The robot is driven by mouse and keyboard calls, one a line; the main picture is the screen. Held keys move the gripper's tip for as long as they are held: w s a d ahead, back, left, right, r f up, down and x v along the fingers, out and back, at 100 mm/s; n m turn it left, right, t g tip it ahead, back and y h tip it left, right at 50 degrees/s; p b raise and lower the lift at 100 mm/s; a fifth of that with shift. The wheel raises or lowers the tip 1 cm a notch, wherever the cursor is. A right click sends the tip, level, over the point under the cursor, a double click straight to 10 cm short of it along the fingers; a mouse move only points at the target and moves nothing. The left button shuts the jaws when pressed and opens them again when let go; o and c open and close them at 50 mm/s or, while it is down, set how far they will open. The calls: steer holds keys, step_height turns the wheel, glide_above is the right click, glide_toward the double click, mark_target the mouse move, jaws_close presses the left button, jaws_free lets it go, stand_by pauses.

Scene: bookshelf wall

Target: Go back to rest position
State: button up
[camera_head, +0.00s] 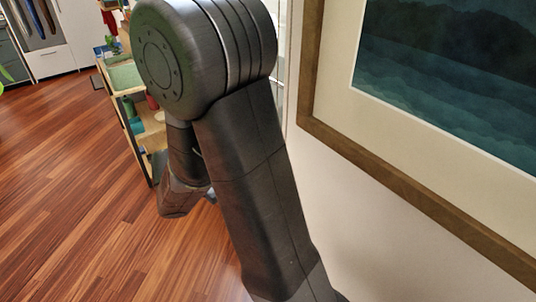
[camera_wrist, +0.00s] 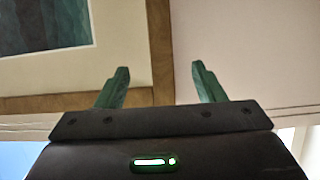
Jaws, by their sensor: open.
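My gripper (camera_wrist: 160,85) shows in the wrist view with its two green fingers spread apart. It is open and nothing is between the fingers. Behind the fingers are a framed picture (camera_wrist: 152,60) and a pale wall (camera_wrist: 230,35). In the head view my dark grey arm fills the middle, bent at a large round joint. The gripper fingers cannot be made out in the head view, as the arm hides much of that area.
In the head view a wooden-framed picture (camera_head: 312,65) hangs on the wall at the right, close to my arm. A shelf unit (camera_head: 127,92) with several items stands behind the arm. The wooden floor (camera_head: 70,190) at the left is clear. White cabinets (camera_head: 50,65) stand at the far left.

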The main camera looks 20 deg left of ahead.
mark_target(323, 130)
stand_by(0.3)
steer(key=p+x, duration=0.3)
steer(key=x, duration=1.1)
steer(key=shift+a+r, duration=0.1)
steer(key=shift+a, duration=0.1)
steer(key=b+v, duration=0.3)
steer(key=v, duration=1.1)
steer(key=p+x, duration=0.3)
steer(key=x, duration=1.1)
steer(key=w+a+p, duration=0.1)
steer(key=w+a+r+p, duration=0.1)
steer(key=shift+a+r, duration=0.15)
steer(key=shift+a, duration=0.15)
steer(key=shift+w+a+m, duration=0.3)
steer(key=shift+w+a, duration=0.1)
steer(key=shift+a, duration=0.05)
steer(key=shift+s, duration=0.1)
